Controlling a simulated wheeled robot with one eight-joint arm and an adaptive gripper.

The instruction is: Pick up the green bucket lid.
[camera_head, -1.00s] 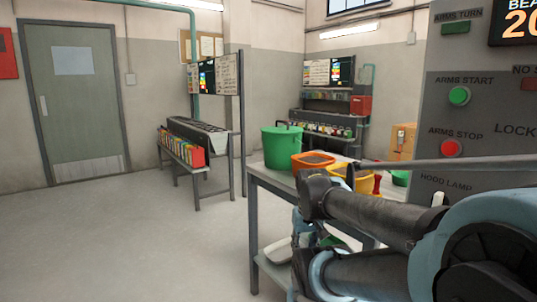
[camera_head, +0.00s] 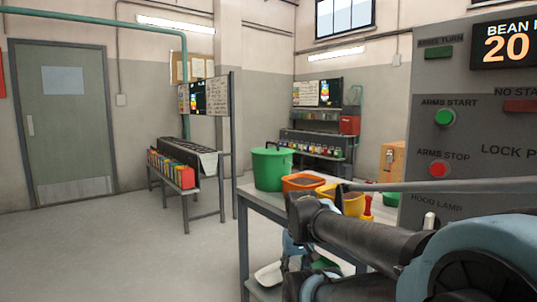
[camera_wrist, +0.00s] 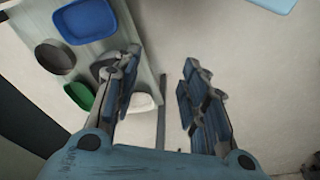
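A green bucket (camera_head: 272,170) stands at the far left corner of the bench top in the head view. A dark handle shows at its top; I cannot tell whether a separate lid sits on it. In the wrist view a round green piece (camera_wrist: 78,96), a lid or a shallow dish, lies on a pale shelf at the left. My gripper (camera_wrist: 160,80) is open and empty, with bare floor and a shelf edge showing between its fingers. The green piece is left of the left finger, apart from it. In the head view my arm hides much of the lower shelf.
An orange tub (camera_head: 303,182) and a yellow tub (camera_head: 345,200) stand beside the bucket. In the wrist view, a blue tray (camera_wrist: 86,20), a dark round pan (camera_wrist: 55,56) and a white dish (camera_wrist: 143,102) share the shelf area. A control panel (camera_head: 470,125) stands close at right. Floor at left is clear.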

